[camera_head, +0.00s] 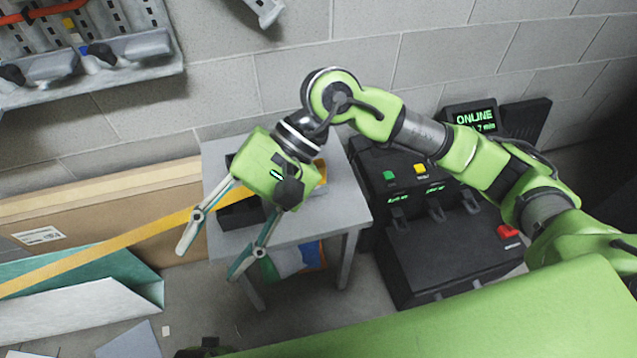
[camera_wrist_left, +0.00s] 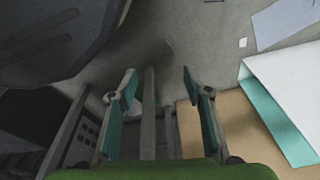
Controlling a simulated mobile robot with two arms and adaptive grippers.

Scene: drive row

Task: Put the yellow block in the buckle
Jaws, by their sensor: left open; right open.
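A small yellow block (camera_head: 419,168) sits on top of the black machine, beside a green block (camera_head: 389,176). I cannot pick out a buckle for certain; dark latch-like parts (camera_head: 436,210) show on the machine's front. My right gripper (camera_head: 208,262) is open and empty, in front of the small grey table and left of the machine, well apart from the yellow block. The yellow block is not seen there.
A grey table (camera_head: 345,195) holds a black bin (camera_head: 240,213), partly hidden by my right gripper. A long yellow strip (camera_head: 120,243) runs behind the gripper. Cardboard (camera_head: 100,222) leans at left.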

